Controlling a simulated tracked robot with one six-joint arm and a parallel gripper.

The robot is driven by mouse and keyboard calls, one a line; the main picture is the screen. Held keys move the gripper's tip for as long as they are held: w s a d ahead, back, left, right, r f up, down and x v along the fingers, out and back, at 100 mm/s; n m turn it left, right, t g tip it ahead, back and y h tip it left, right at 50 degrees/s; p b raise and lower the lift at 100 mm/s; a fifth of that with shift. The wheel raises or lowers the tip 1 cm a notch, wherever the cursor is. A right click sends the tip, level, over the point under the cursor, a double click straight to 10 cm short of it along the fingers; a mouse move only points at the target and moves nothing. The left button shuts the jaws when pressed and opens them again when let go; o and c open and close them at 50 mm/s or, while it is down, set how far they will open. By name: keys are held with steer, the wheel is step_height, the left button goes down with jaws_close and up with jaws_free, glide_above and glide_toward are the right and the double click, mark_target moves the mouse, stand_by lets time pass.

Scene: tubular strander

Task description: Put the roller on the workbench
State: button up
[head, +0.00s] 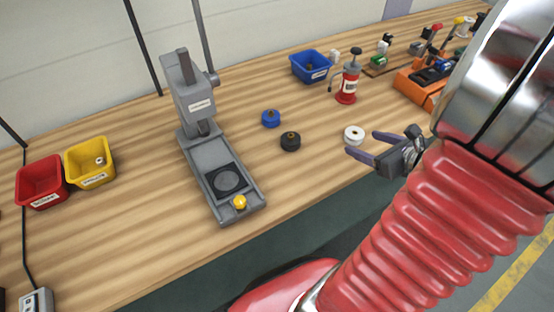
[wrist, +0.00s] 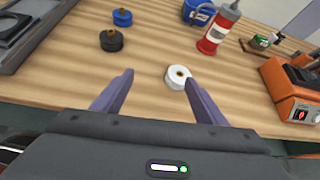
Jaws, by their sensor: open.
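A white roller (head: 353,134) with a brass-coloured centre sits on the wooden workbench (head: 300,185), near its front edge. My gripper (head: 360,143) is open and empty, its two purple fingers pointing at the white roller. In the wrist view, the white roller (wrist: 176,78) shows at the fingertips (wrist: 158,78), nearer the right finger; I cannot tell whether it touches. A black roller (head: 290,141) and a blue roller (head: 270,118) of similar shape stand on the bench to the left. They also show in the wrist view, black (wrist: 111,40) and blue (wrist: 122,18).
A grey press (head: 207,150) with a yellow knob stands left of the rollers. A red bin (head: 41,182) and a yellow bin (head: 90,161) are at far left. A blue bin (head: 311,67), a red bottle (head: 348,84) and an orange unit (head: 418,92) stand behind. Bare wood surrounds the rollers.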

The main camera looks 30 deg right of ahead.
steer(key=w+a+r+n+g+y, duration=0.1)
steer(key=a+r+n+g+y, duration=0.15)
steer(key=a+n, duration=0.65)
steer(key=w+a+r+n+g+y, duration=0.25)
steer(key=a+n, duration=0.45)
steer(key=a, duration=0.5)
steer(key=s+a+r+n+g+h, duration=0.1)
steer(key=s+a+r+n+h, duration=0.4)
steer(key=n, duration=1.3)
steer(key=shift+s+a+r, duration=0.85)
steer(key=shift+a+r, duration=0.2)
steer(key=shift+a, duration=1.05)
